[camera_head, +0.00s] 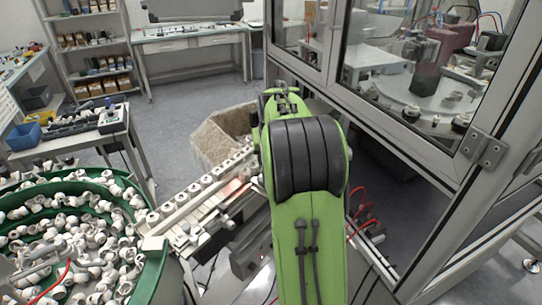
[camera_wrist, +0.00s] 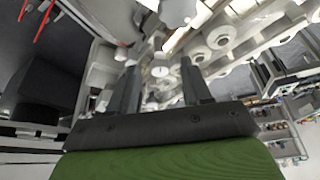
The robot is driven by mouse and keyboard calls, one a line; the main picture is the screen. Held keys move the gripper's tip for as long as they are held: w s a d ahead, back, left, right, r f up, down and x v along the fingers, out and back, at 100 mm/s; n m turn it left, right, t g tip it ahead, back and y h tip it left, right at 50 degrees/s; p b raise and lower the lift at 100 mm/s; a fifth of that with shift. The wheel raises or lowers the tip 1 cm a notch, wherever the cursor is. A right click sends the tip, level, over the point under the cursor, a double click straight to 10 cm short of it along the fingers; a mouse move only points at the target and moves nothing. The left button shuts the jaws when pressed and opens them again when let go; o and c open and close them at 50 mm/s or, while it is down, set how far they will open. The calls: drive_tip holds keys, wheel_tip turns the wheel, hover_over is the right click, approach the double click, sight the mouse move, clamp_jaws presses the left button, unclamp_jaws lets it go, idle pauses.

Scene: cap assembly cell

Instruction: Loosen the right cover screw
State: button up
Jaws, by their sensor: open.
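My gripper (camera_wrist: 160,66) shows in the wrist view with its two dark fingers apart and nothing held between them. A small round white piece (camera_wrist: 160,72) shows in the gap, beyond the fingertips; I cannot tell whether it is a screw. The linear feed track (camera_head: 197,192), lined with white caps, runs up to my green arm in the head view. Its pale parts with round rings (camera_wrist: 222,37) appear beyond the fingers in the wrist view. I cannot make out the right cover screw for certain in either view. My arm hides my gripper in the head view.
A green bowl feeder (camera_head: 155,268) full of white caps stands at the lower left. A glazed machine enclosure (camera_head: 455,172) with metal frame posts stands close on the right. A beige bin (camera_head: 212,140) is behind the track. Open floor (camera_head: 180,105) lies beyond.

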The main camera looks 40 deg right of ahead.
drive_tip(key=p+v, duration=0.2)
drive_tip(key=v, duration=1.3)
drive_tip(key=shift+s+r, duration=0.2)
drive_tip(key=shift+r, duration=0.15)
drive_tip(key=shift+a, duration=0.1)
drive_tip(key=s+a+f+n+t+y, duration=0.1)
drive_tip(key=s+a+f+n, duration=0.1)
drive_tip(key=s+a, duration=0.65)
drive_tip(key=s+a+f+n+t+y, duration=0.1)
drive_tip(key=s+a+f+n, duration=0.3)
drive_tip(key=a, duration=0.7)
drive_tip(key=s+a+f, duration=0.3)
drive_tip(key=s, duration=0.3)
drive_tip(key=shift+s+n, duration=0.3)
drive_tip(key=shift+s, duration=0.05)
drive_tip(key=shift+c, duration=0.3)
